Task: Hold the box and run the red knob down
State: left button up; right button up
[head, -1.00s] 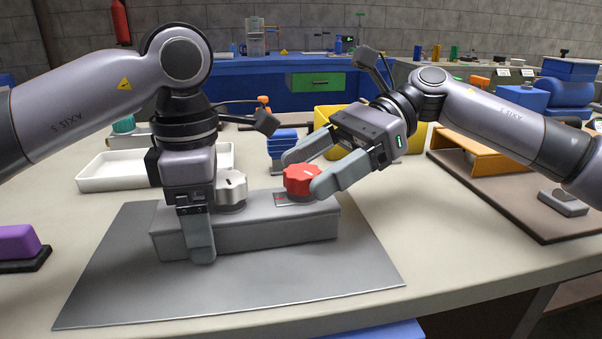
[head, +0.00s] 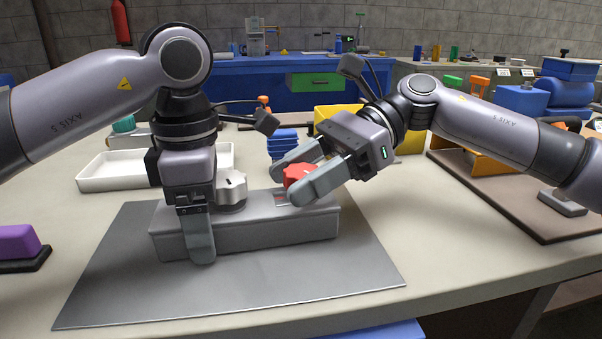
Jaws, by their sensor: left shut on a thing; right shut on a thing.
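The grey box (head: 270,234) lies on a grey mat (head: 300,278) and carries two knobs on top. The red knob (head: 296,174) is at the box's right end, partly hidden by my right gripper's fingers. The white knob (head: 232,188) is to its left, beside my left gripper. My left gripper (head: 198,240) points down and is shut on the left part of the box, one finger showing on the front face. My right gripper (head: 291,178) comes in tilted from the right and is shut on the red knob, a finger on each side.
A white tray (head: 98,180) and blue blocks (head: 283,145) stand behind the box, with a yellow bin (head: 408,142) behind my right gripper. A purple block (head: 15,242) lies at far left. A brown board (head: 470,194) is at right. The mat's front is clear.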

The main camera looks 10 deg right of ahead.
jog(key=m+t, duration=0.3)
jog(key=shift+t, duration=0.3)
jog(key=m+t, duration=0.4)
jog(key=t, duration=0.1)
jog(key=shift+h, duration=0.3)
jog(key=shift+s+a+f+m+t+h, duration=0.15)
jog(key=shift+m+t+h, duration=0.4)
jog(key=shift+m+t, duration=0.45)
jog(key=shift+w+d+f+m+t+h, duration=0.1)
jog(key=shift+m+t+h, duration=0.45)
jog(key=shift+m+t, duration=0.4)
jog(key=shift+m+t+h, duration=1.05)
jog(key=shift+m+h, duration=0.45)
jog(key=shift+m, duration=0.25)
jog(key=shift+m+h, duration=0.3)
jog(key=shift+m, duration=0.1)
jog(key=shift+t, duration=0.3)
jog(key=o, duration=1)
jog(key=shift+r, duration=0.15)
